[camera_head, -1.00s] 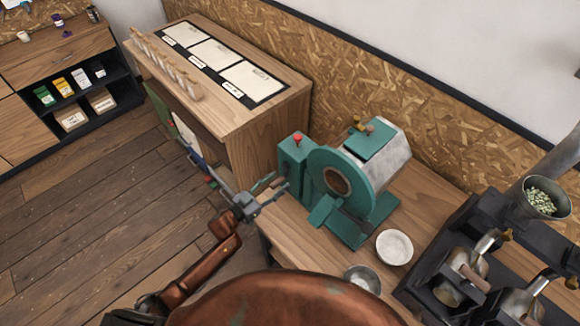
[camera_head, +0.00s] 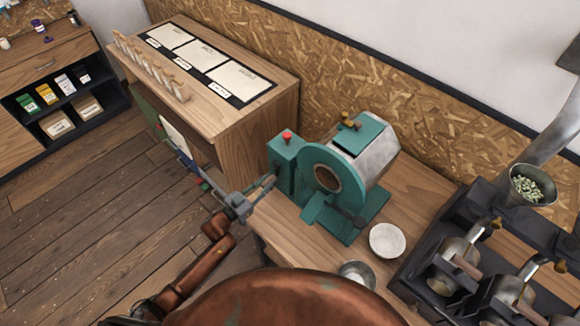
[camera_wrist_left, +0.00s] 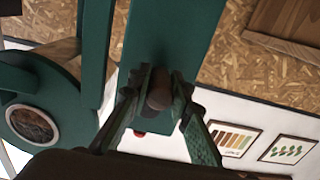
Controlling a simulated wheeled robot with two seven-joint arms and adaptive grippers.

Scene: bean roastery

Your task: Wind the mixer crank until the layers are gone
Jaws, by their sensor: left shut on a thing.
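The mixer (camera_head: 318,165) is a green and silver machine on the wooden bench. Its drum has a round window at the front, also seen in the left wrist view (camera_wrist_left: 32,124). A green box (camera_head: 284,165) with a red button stands at its left. My left gripper (camera_head: 262,188) is in front of this box. In the left wrist view its fingers (camera_wrist_left: 160,100) are shut around a brown knob (camera_wrist_left: 159,90), which looks like the crank's handle. The rest of the crank is mostly hidden by the gripper. The layers inside cannot be made out. My right gripper is out of view.
A white bowl (camera_head: 387,240) and a metal bowl (camera_head: 357,273) sit on the bench near the mixer. A dark machine with metal scoops and a funnel of pale green beans (camera_head: 529,184) stands at right. A wooden cabinet (camera_head: 225,120) with cards is behind left.

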